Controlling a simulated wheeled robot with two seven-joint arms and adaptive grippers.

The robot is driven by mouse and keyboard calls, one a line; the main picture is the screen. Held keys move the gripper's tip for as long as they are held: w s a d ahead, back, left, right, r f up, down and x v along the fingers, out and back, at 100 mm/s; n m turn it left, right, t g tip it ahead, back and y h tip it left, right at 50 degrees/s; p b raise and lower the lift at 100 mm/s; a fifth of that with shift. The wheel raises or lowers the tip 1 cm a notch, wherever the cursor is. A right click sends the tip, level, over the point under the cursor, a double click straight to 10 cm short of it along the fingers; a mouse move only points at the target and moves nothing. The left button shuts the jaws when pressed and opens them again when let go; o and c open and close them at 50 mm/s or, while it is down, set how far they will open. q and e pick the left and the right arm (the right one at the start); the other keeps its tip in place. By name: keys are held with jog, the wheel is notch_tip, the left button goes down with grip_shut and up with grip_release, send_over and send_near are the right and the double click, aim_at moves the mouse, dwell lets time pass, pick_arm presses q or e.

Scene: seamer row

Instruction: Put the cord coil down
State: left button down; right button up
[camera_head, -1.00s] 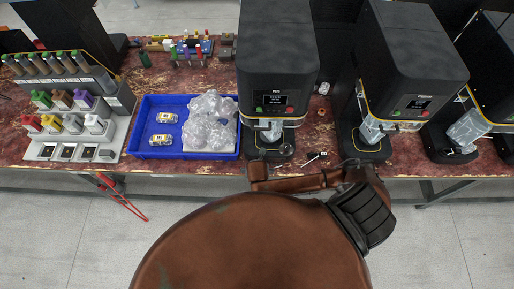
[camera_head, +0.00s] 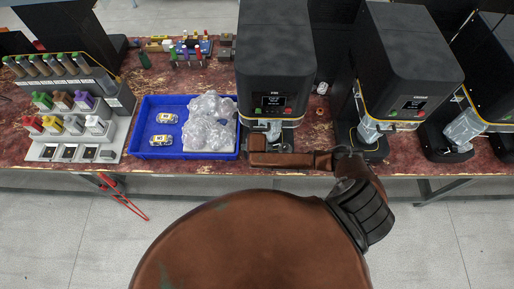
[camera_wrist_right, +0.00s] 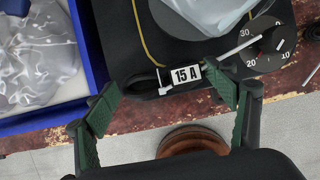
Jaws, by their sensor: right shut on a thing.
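The cord coil (camera_wrist_right: 140,83) is a black loop with a white "15 A" tag (camera_wrist_right: 187,76), seen in the right wrist view. My right gripper (camera_wrist_right: 165,85) has its green-padded fingers on either side of it and is shut on it. The coil shows against the black base (camera_wrist_right: 165,45) of a machine; I cannot tell whether it touches the base. In the head view my right arm (camera_head: 290,160) reaches across the table's front edge below the second-row machine front and hides the coil. My left gripper is out of view.
A blue tray (camera_head: 158,153) with clear bags (camera_head: 210,130) and two small packets stands left of the black machine (camera_head: 275,60). A numbered dial (camera_wrist_right: 265,45) is close to the right finger. More machines (camera_head: 408,60) stand to the right. Bottle racks (camera_head: 75,120) are at left.

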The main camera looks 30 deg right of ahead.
jog(key=o, duration=1.3)
jog(key=shift+f, duration=0.1)
jog(key=shift+s+r, duration=0.1)
jog(key=shift+r, duration=0.3)
jog(key=v, duration=0.2)
jog(key=shift+s+a+r, duration=0.15)
jog(key=shift+s+a, duration=0.05)
jog(key=shift+s, duration=0.1)
jog(key=s+a+b, duration=0.2)
jog(key=s+a, duration=0.4)
jog(key=s, duration=0.3)
jog(key=shift+s, duration=0.4)
